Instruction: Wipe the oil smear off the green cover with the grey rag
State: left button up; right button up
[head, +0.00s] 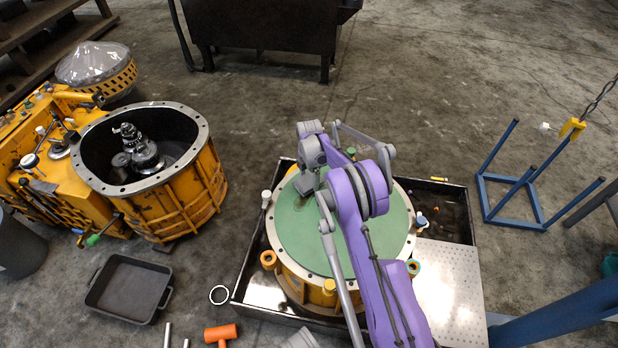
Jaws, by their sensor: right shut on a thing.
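The green cover (297,232) is a round, flat disc on top of a yellow housing (290,284), with a pale metal rim around it. My right arm comes in from the bottom right and crosses over the cover. My right gripper (311,170) is over the upper left part of the cover and is shut on the grey rag (306,186). The rag is small and dark grey, at or just above the cover; I cannot tell if it touches. My left gripper is out of view.
The housing stands in a dark-edged tray with a perforated metal plate (450,285) at the right. An open yellow gearbox casing (205,185) stands at the left. An empty black pan (130,287) and an orange mallet (220,333) lie on the floor. A blue frame (530,195) stands at the right.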

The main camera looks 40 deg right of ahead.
jog(key=shift+f+b, duration=0.3)
jog(key=shift+f, duration=0.25)
